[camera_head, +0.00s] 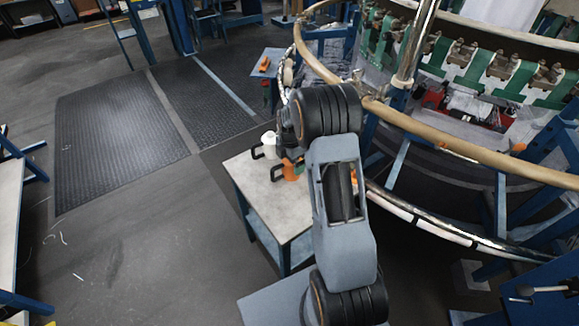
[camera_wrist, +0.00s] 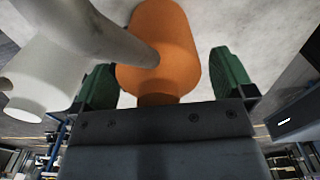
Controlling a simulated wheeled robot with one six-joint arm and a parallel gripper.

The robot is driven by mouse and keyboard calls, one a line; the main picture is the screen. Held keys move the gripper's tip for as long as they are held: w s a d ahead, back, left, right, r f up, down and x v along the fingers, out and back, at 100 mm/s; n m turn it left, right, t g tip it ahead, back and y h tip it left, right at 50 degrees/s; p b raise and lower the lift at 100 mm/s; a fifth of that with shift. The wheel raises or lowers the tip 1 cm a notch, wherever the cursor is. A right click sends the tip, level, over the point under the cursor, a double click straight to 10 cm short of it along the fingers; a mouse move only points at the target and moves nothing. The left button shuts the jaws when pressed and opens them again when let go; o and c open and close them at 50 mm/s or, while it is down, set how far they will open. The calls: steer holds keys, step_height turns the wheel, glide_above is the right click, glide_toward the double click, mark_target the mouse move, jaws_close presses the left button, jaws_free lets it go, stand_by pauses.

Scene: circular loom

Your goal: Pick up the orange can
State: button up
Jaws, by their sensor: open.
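The orange can (camera_head: 289,172) stands on a small side table (camera_head: 246,183), partly hidden by my arm in the head view. In the wrist view the orange can (camera_wrist: 165,38) fills the upper middle. My gripper (camera_wrist: 164,82) is open, with one green finger on each side of the can's near part. Whether either touches, I cannot tell.
A white can (camera_head: 269,144) stands on the table just behind the orange one; it also shows at left in the wrist view (camera_wrist: 38,80). Black handles stick out leftward. The large loom ring (camera_head: 470,150) is close on the right. Floor at left is clear.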

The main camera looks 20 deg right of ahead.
steer(key=shift+f, duration=0.75)
steer(key=c, duration=1.1)
steer(key=shift+r, duration=0.15)
steer(key=shift+r, duration=0.25)
steer(key=r, duration=0.3)
steer(key=shift+s+d+r, duration=0.1)
steer(key=shift+s+r, duration=0.05)
steer(key=shift+s, duration=0.15)
steer(key=s+d+r, duration=0.3)
steer(key=s+r, duration=0.6)
steer(key=s, duration=0.4)
steer(key=shift+d, duration=0.15)
